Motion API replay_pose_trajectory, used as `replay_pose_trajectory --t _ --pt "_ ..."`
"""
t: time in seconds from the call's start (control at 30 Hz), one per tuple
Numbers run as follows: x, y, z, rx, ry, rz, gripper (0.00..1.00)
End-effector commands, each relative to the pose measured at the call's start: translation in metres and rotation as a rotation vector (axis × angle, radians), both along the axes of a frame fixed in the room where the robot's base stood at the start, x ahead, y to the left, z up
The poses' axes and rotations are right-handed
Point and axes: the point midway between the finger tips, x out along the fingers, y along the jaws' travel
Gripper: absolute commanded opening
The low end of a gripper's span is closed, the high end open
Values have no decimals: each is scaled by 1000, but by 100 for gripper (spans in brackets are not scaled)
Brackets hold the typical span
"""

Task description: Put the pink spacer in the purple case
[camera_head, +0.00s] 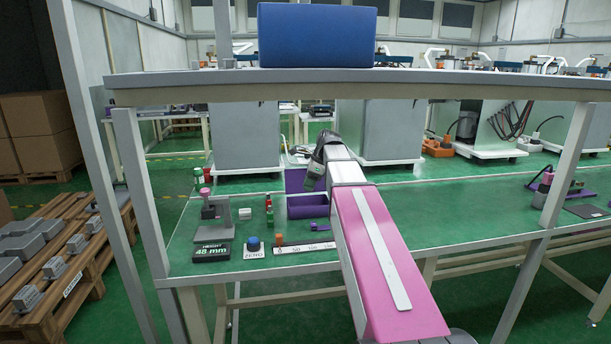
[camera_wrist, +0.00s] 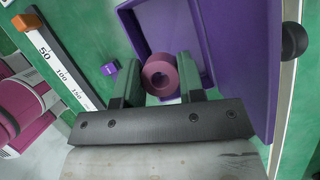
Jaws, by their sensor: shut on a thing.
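The pink spacer (camera_wrist: 150,69), a thick ring with a hole, sits between the two fingers of my gripper (camera_wrist: 161,76) in the wrist view, and the gripper is shut on it. The purple case (camera_wrist: 128,22) is an open box seen beyond the spacer. The spacer overlaps the case's near edge and inside in that view; how high it is above the case I cannot tell. In the head view the case (camera_head: 306,212) stands on the green bench with its lid raised. The spacer is hidden there.
A small purple block (camera_head: 319,226) lies in front of the case. A shelf (camera_head: 420,80) spans above.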

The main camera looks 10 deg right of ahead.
Motion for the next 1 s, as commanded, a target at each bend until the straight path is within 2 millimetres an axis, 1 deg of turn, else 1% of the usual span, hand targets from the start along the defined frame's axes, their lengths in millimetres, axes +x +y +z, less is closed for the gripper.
replay_pose_trajectory --t 0.13,0.57,0.77,1.0 --pt "3 0 4 -1 0 -41 10" --pt "3 0 2 1 0 -40 10" --pt "3 0 -8 0 1 -40 10" --pt "2 0 -30 0 1 -40 10"
